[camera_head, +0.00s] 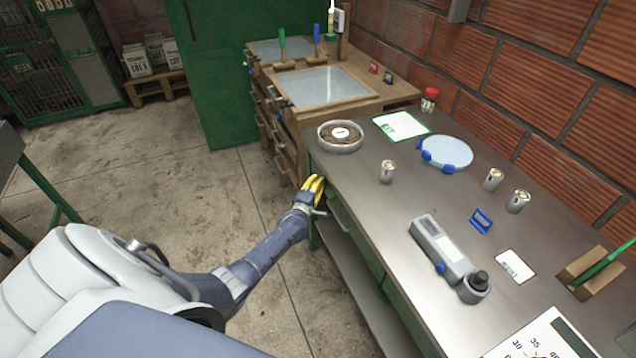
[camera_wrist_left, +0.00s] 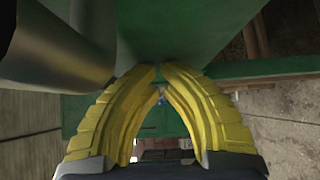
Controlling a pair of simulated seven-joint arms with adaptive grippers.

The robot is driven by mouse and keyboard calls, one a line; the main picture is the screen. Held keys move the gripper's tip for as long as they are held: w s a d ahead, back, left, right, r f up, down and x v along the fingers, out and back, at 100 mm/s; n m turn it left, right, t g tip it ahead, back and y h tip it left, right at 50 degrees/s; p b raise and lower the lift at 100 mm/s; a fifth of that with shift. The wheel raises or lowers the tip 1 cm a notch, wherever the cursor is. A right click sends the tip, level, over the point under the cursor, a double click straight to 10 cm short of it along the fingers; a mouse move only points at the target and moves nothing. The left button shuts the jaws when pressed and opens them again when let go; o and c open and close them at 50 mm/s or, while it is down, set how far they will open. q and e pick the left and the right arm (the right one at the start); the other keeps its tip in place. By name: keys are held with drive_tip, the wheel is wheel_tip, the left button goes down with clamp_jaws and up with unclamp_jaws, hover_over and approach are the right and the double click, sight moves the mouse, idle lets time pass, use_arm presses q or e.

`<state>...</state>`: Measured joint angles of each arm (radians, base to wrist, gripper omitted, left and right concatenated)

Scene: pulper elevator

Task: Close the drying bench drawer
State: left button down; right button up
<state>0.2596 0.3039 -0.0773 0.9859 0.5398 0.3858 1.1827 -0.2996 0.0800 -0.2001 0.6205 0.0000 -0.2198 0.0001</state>
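My left gripper (camera_head: 315,184) has yellow fingers and sits at the front left edge of the steel-topped green bench (camera_head: 330,165), near its far corner. In the left wrist view the fingertips (camera_wrist_left: 159,70) come together, with nothing seen held between them. Green drawer fronts (camera_head: 343,212) run along this bench's front, just nearer than the fingers. Beyond stands a wooden bench (camera_head: 355,108) with screened trays on top and several drawers with handles (camera_head: 270,125) on its left side. How far any drawer stands out is hard to tell. My right gripper is not in view.
The steel top holds a round tin (camera_head: 340,136), a pale blue dish (camera_head: 446,152), small metal cups (camera_head: 387,171) and a grey meter (camera_head: 440,250). A lower shelf (camera_head: 365,285) lies under it. A green cabinet (camera_head: 205,75) stands behind. The concrete floor at left is free.

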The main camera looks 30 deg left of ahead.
use_arm(q)
drive_tip(key=s+a+v, duration=0.1)
drive_tip(key=a+v, duration=0.2)
drive_tip(key=v, duration=1)
drive_tip(key=s+d+f+m+g+h, duration=0.1)
drive_tip(key=s+d+f+m+g, duration=0.2)
drive_tip(key=s+f+m, duration=0.5)
drive_tip(key=s+d+f+m+g+h, duration=0.1)
drive_tip(key=s+d+f+m+g, duration=0.15)
drive_tip(key=f, duration=0.95)
drive_tip(key=s+d+f+m+g+h, duration=0.1)
drive_tip(key=s+d+f+m+g, duration=0.15)
drive_tip(key=s+f+m, duration=0.55)
drive_tip(key=s+d+f+m+g, duration=0.1)
drive_tip(key=s+d+f, duration=0.3)
drive_tip(key=s, duration=0.7)
drive_tip(key=s+d+f+m+g, duration=0.2)
drive_tip(key=s+d+f+g, duration=0.2)
drive_tip(key=s+f, duration=0.3)
drive_tip(key=s+d+f+m+g, duration=0.2)
drive_tip(key=s+f, duration=0.4)
drive_tip(key=s, duration=1.1)
drive_tip(key=d+g, duration=0.1)
drive_tip(key=d, duration=0.1)
drive_tip(key=shift+s+d+f+h, duration=0.2)
drive_tip(key=shift+d+f+h, duration=0.15)
drive_tip(key=shift+h, duration=0.05)
